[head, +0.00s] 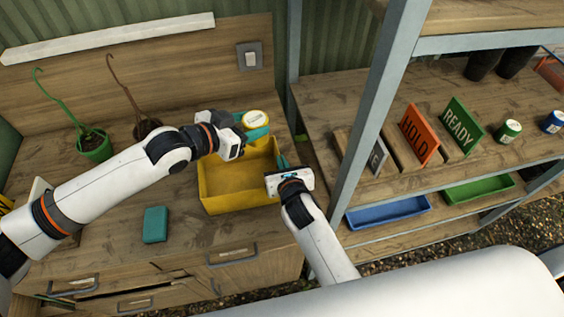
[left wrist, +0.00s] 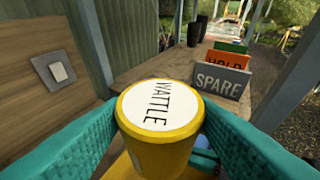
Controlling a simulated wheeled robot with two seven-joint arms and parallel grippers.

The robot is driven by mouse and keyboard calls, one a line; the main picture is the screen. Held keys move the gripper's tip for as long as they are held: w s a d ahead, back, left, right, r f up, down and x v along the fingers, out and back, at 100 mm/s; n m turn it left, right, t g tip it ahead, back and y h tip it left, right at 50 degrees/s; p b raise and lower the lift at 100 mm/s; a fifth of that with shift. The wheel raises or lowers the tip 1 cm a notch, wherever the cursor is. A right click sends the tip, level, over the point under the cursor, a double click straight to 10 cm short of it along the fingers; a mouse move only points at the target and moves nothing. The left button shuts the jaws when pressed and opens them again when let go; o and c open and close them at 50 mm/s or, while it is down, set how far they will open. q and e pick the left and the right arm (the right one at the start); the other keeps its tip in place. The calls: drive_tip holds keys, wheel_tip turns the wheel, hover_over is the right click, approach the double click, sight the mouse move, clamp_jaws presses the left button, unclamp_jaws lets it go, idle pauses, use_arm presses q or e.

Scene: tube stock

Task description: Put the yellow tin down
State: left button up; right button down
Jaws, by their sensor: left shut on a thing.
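The yellow tin (head: 256,118) has a white lid marked WATTLE. My left gripper (head: 254,126) is shut on it, with a teal finger on either side. The tin (left wrist: 156,125) also shows upright between the teal fingers in the left wrist view. In the head view it appears just behind the back edge of the yellow box (head: 222,207); whether its base touches anything is hidden. My right gripper (head: 281,163) is at the box's right side, and its finger opening is not clear.
A shelf at right carries SPARE (head: 377,155), HOLD (head: 418,134) and READY (head: 462,127) signs, a green tin (head: 508,131) and a blue tin (head: 552,122). Blue (head: 388,211) and green (head: 478,190) trays lie below. Potted plants (head: 92,147) and a teal block (head: 155,225) are on the bench.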

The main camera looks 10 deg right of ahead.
use_arm(q)
drive_tip(key=f, duration=0.1)
drive_tip(key=w+f, duration=0.1)
drive_tip(key=f, duration=0.1)
drive_tip(key=w+f, duration=0.1)
drive_tip(key=shift+w+a+f, duration=0.1)
drive_tip(key=shift+w+f, duration=0.1)
drive_tip(key=shift+f, duration=0.1)
drive_tip(key=shift+w+f, duration=0.2)
drive_tip(key=shift+f, duration=5.1)
drive_tip(key=shift+f, duration=0.35)
drive_tip(key=shift+f, duration=0.25)
drive_tip(key=o, duration=0.8)
drive_tip(key=shift+a, duration=0.1)
